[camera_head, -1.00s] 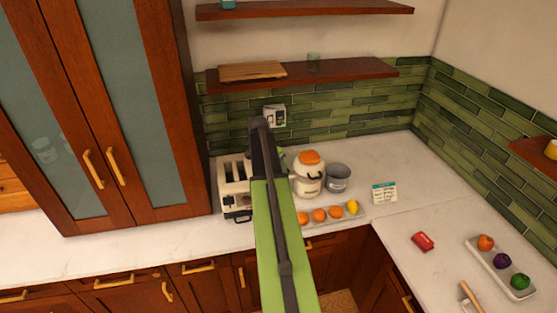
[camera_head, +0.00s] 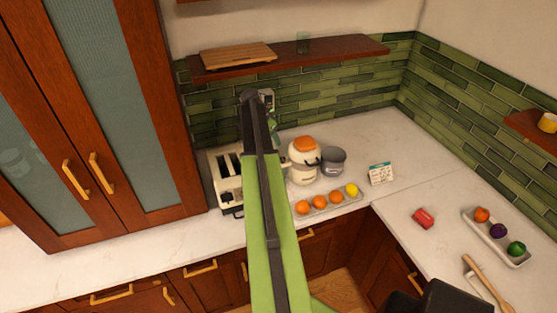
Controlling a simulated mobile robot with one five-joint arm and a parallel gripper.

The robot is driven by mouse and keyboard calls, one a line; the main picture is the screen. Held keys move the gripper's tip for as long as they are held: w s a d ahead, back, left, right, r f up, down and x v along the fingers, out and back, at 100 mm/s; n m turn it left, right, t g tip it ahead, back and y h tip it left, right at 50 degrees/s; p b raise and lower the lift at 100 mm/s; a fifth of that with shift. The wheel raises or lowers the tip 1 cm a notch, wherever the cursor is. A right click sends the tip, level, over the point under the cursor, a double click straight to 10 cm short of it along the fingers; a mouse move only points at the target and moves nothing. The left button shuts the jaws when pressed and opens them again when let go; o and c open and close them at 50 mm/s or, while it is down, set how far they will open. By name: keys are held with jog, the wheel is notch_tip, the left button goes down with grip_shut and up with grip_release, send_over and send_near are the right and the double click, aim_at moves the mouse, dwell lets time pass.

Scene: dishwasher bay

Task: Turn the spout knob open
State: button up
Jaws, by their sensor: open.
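A white round juicer (camera_head: 302,168) with an orange top stands on the back counter, just right of my raised green arm. A small black part, which may be its spout or knob, shows on its right side beside a grey pot. The knob's setting is too small to tell. My arm rises from the bottom middle to a dark joint left of the juicer. A little green shows just right of that joint.
A toaster (camera_head: 228,182) stands left of my arm. A grey pot (camera_head: 333,160) is right of the juicer. A fruit tray (camera_head: 327,207) lies in front. A small card (camera_head: 381,173), a red item (camera_head: 424,218) and another fruit tray (camera_head: 512,252) are right. Counter between is clear.

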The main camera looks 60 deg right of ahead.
aim_at(282, 159)
jog(key=b+x, duration=0.6)
jog(key=x, duration=0.1)
jog(key=b+x, duration=0.6)
jog(key=x, duration=0.1)
jog(key=shift+w+f+b, duration=0.1)
jog(key=shift+f+b, duration=0.25)
jog(key=shift+f, duration=0.15)
jog(key=shift+d+f, duration=0.15)
jog(key=shift+f, duration=0.05)
jog(key=shift+r, duration=0.1)
grip_shut()
